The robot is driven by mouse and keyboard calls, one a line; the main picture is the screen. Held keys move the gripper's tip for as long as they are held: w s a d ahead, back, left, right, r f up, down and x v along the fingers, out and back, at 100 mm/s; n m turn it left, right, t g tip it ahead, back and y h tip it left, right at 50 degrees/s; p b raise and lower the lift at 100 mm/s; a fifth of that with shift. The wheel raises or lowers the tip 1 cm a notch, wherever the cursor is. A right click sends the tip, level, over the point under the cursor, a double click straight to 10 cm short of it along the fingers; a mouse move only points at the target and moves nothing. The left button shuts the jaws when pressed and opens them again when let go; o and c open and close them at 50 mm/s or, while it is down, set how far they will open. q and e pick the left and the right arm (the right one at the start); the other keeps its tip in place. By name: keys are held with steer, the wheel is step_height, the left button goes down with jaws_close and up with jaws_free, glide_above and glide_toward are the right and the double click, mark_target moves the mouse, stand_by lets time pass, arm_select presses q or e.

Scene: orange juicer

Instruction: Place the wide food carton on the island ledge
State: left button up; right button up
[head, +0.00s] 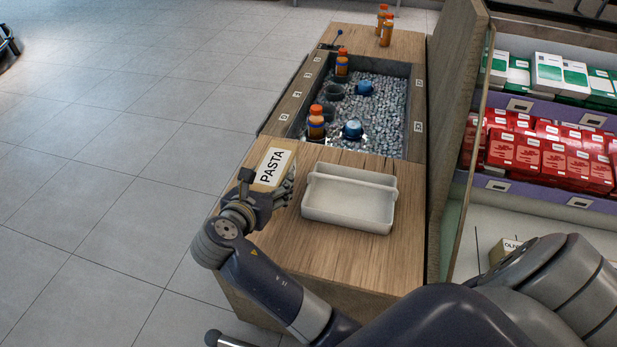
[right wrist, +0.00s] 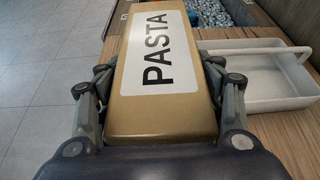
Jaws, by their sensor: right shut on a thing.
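The wide food carton (head: 273,167) is a brown box with a white PASTA label. In the head view it is over the near left part of the wooden island ledge (head: 262,240), left of the white tray. My right gripper (head: 270,192) is shut on the carton. In the right wrist view the carton (right wrist: 160,115) sits between the two fingers of the gripper (right wrist: 160,90). I cannot tell whether the carton's underside touches the wood. My left gripper is not in view.
A white tray with a handle (head: 347,212) stands right of the carton. Behind is a pebble-filled basin (head: 385,115) with orange bottles (head: 316,122) and blue cups (head: 352,129). A wooden partition (head: 455,110) borders the right side, with shelves of red boxes (head: 545,158) beyond. Bare wood lies in front of the tray.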

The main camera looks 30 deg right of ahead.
step_height(320, 180, down, 10)
steer(key=shift+r+b, duration=0.1)
steer(key=shift+b, duration=0.65)
steer(key=o, duration=1.3)
steer(key=shift+c, duration=0.2)
